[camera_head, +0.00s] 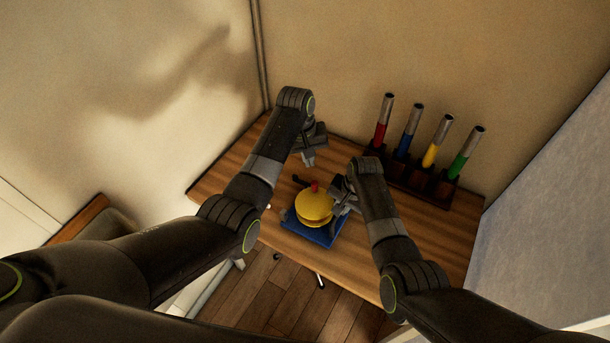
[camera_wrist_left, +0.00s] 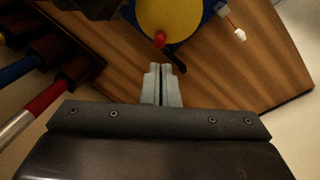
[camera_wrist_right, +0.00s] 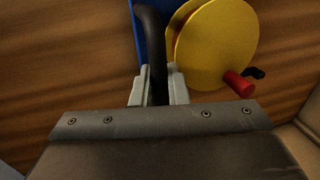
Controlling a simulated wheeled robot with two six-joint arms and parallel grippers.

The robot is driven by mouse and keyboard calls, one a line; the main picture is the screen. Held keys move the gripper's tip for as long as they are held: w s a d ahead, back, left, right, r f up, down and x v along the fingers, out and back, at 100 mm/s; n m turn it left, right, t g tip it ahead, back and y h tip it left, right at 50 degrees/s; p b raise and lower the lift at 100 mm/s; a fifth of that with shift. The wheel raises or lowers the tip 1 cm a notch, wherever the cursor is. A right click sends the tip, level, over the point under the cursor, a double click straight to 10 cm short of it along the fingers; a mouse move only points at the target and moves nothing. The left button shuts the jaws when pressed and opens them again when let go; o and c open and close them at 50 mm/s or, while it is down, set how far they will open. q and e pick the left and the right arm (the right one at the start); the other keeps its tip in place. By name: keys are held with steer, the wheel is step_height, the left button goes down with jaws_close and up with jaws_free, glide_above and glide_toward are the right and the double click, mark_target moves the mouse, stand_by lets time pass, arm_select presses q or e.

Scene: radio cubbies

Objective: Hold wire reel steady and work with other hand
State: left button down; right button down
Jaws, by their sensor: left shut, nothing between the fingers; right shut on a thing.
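The wire reel (camera_head: 313,208) is a yellow drum on a blue base (camera_head: 318,237), standing on the wooden table. A red knob (camera_wrist_right: 238,84) sticks out of its face. My right gripper (camera_wrist_right: 152,92) is shut on a dark curved handle (camera_wrist_right: 151,40) beside the yellow drum, at the reel's right side in the head view. My left gripper (camera_head: 309,160) is shut and empty, behind the reel in the head view. In the left wrist view its fingertips (camera_wrist_left: 160,80) point toward the red knob (camera_wrist_left: 160,40), apart from it. A small black piece (camera_wrist_left: 175,61) sits by the knob.
A dark rack (camera_head: 408,182) at the back right holds several tools with red, blue, yellow and green handles. A white-tipped orange lead (camera_wrist_left: 239,34) lies beside the reel. Walls close in the back and right. The table's front right (camera_head: 345,268) is bare.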

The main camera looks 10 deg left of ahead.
arm_select(q)
steer(key=s+a+f+n+t+h, duration=0.1)
steer(key=s+a+f+n+h, duration=0.15)
steer(key=a+f+n, duration=0.45)
steer(key=n+t+h, duration=0.3)
steer(key=n+h, duration=0.1)
steer(key=n, duration=1)
glide_toward(308, 190)
steer(key=f, duration=0.1)
steer(key=d+f, duration=0.1)
steer(key=f, duration=0.1)
steer(key=shift+s+d, duration=0.15)
steer(key=shift+w+d+r, duration=0.1)
steer(key=shift+w+d, duration=0.25)
steer(key=shift+d, duration=0.2)
steer(key=shift+w+d, duration=0.35)
steer(key=shift+d, duration=0.2)
steer(key=shift+w+d, duration=0.4)
steer(key=shift+d, duration=0.2)
steer(key=shift+w+d+m+g+h, duration=0.2)
steer(key=shift+m+g+h, duration=0.2)
steer(key=shift+m, duration=0.2)
steer(key=shift+w+d+r+m+g, duration=0.1)
steer(key=shift+w+d+m+g, duration=0.15)
steer(key=shift+m+g, duration=0.4)
steer(key=shift+w+d+m, duration=0.25)
steer(key=shift+w+d, duration=0.15)
steer(key=shift+d, duration=0.05)
